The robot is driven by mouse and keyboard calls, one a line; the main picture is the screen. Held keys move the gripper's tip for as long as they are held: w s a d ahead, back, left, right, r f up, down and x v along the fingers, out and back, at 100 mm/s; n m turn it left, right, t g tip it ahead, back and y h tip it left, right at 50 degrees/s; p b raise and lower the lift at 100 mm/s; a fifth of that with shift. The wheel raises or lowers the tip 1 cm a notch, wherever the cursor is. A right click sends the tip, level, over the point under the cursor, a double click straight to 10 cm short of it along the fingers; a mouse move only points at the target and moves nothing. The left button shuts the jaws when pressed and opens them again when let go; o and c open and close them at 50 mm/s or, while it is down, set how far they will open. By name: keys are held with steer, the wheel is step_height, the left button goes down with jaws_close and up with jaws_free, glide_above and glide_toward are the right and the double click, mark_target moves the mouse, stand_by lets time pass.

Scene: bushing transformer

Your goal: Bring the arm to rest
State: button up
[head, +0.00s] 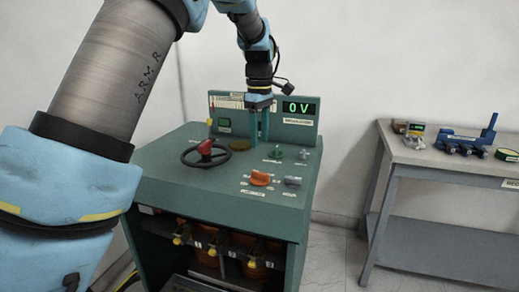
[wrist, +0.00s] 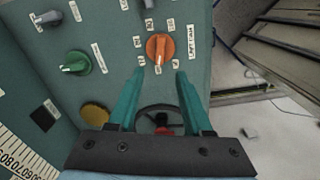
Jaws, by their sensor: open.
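My gripper (head: 259,124) points down over the green control console (head: 170,150), close to the upright display panel at its back. In the wrist view my gripper (wrist: 155,75) shows two teal fingers spread apart with nothing between them. The console top carries a black handwheel (head: 206,152) with a red knob, an orange rotary knob (head: 260,178), a green knob (head: 276,153) and a grey knob (head: 292,181). The orange knob (wrist: 160,48) also shows just beyond the fingertips in the wrist view. The display (head: 299,108) reads 0 V. Whether the fingers touch the console cannot be told.
A grey side table (head: 450,160) stands at the right with a blue tool (head: 466,143) and small items on it. Orange parts with yellow fittings (head: 208,245) sit in the open front of the console. Bare floor lies between console and table.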

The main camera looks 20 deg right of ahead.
steer(key=shift+r, duration=0.1)
stand_by(0.4)
steer(key=w+a+f+m, duration=0.1)
steer(key=a+f+m, duration=0.15)
steer(key=a, duration=1.55)
steer(key=s+a+f+m, duration=0.2)
steer(key=s+a, duration=0.4)
steer(key=a, duration=0.3)
steer(key=s+a+f+m+t, duration=0.1)
steer(key=s+a+f+m, duration=0.2)
steer(key=s+a, duration=0.3)
steer(key=a+f, duration=0.1)
steer(key=a, duration=0.2)
steer(key=shift+a+t, duration=0.3)
